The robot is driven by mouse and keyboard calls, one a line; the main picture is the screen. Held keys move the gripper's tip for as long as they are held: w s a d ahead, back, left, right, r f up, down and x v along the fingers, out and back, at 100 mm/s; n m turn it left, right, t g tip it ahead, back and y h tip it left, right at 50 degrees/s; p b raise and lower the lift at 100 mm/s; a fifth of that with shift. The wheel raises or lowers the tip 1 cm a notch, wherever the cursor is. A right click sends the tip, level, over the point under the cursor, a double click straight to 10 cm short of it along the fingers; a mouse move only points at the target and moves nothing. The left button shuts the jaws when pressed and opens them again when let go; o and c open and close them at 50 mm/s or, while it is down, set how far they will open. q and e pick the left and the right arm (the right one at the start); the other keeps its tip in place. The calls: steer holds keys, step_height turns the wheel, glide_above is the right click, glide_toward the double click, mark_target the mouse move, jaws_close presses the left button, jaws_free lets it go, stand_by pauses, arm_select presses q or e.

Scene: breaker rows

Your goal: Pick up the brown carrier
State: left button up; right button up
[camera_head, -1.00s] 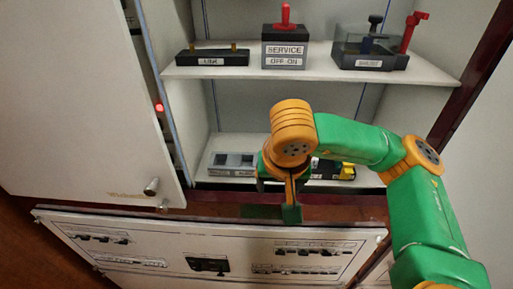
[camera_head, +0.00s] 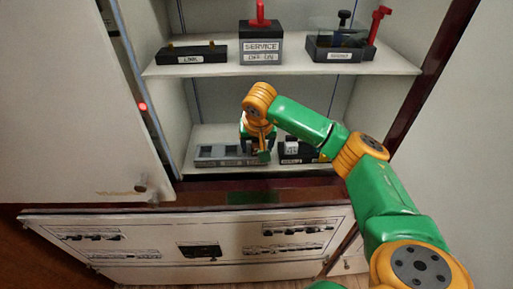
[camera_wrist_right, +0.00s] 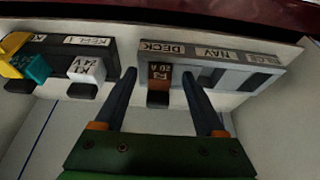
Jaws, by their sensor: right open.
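The brown carrier (camera_wrist_right: 159,82) sits in the slot marked DECK of a grey rack (camera_wrist_right: 235,58) on the lower shelf. The rack also shows in the head view (camera_head: 218,156). My right gripper (camera_wrist_right: 158,74) is open, with one finger on each side of the brown carrier in the right wrist view. I cannot tell whether the fingers touch it. In the head view my right gripper (camera_head: 259,153) is at the right end of the grey rack and hides the brown carrier. My left gripper is not in view.
A black rack (camera_head: 310,155) stands right of the grey one, holding white (camera_wrist_right: 88,68), teal (camera_wrist_right: 33,68) and yellow (camera_wrist_right: 13,50) carriers. The upper shelf (camera_head: 290,68) above holds a link block, a SERVICE switch and a boxed switch. A cabinet door (camera_head: 75,100) stands at left.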

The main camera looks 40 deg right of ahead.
mark_target(256, 145)
jaws_close()
steer(key=shift+r+b, duration=0.3)
steer(key=shift+b, duration=0.05)
step_height(256, 145, up, 3)
steer(key=shift+a+f+b, duration=0.1)
steer(key=shift+b, duration=0.65)
steer(key=s+a+r+p, duration=0.2)
steer(key=s+a+r, duration=0.2)
steer(key=r, duration=0.3)
steer(key=s+a+r+p, duration=0.3)
steer(key=s+a+r, duration=0.2)
steer(key=s+r, duration=0.1)
steer(key=shift+a+r, duration=0.3)
steer(key=shift+r, duration=0.55)
